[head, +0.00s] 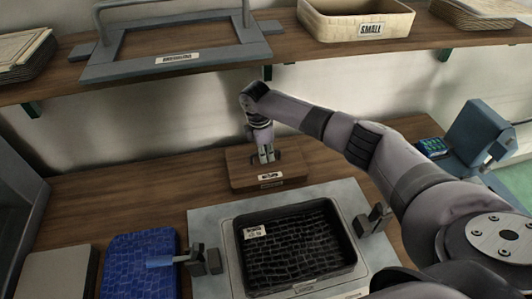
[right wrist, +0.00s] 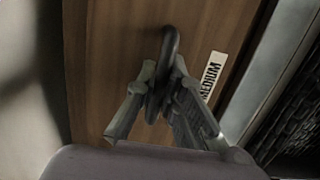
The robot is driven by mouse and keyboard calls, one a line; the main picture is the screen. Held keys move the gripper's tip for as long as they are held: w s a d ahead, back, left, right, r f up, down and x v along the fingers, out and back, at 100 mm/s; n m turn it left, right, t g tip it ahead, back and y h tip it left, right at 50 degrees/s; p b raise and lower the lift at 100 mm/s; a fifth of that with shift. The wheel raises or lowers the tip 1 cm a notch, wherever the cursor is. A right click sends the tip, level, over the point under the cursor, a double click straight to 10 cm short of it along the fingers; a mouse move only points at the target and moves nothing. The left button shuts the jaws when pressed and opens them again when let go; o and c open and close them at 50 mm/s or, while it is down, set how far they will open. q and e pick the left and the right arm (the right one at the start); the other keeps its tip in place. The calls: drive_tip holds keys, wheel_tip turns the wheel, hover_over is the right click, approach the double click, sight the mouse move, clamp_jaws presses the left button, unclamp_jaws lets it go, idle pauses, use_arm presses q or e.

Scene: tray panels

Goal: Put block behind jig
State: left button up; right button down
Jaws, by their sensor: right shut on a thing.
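The block is a brown wooden piece (head: 240,172) with a small label on its front and a dark handle on top. It sits on the bench right behind the jig, and I cannot tell whether it touches it. The jig is a light grey plate (head: 205,225) with clamps at its sides and a black textured tray (head: 300,245) in it. My right gripper (head: 267,157) is over the block and shut on its dark handle. The right wrist view shows the fingers (right wrist: 160,92) around that handle, above the block's wood (right wrist: 105,50) and its "MEDIUM" label. My left gripper is not in view.
A blue textured panel (head: 140,262) and a beige panel (head: 55,272) lie left of the jig. A shelf above holds a grey frame (head: 175,65) and a "SMALL" bin (head: 355,22). A blue device (head: 478,135) stands at the right. The bench left of the block is clear.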

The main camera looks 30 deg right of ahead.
drive_tip(key=c, duration=1.7)
unclamp_jaws()
drive_tip(key=shift+f, duration=0.1)
drive_tip(key=r, duration=0.5)
drive_tip(key=a+r, duration=0.1)
drive_tip(key=r, duration=0.1)
drive_tip(key=shift+w+r+b, duration=0.1)
drive_tip(key=shift+r+b, duration=0.25)
drive_tip(key=shift+r, duration=0.05)
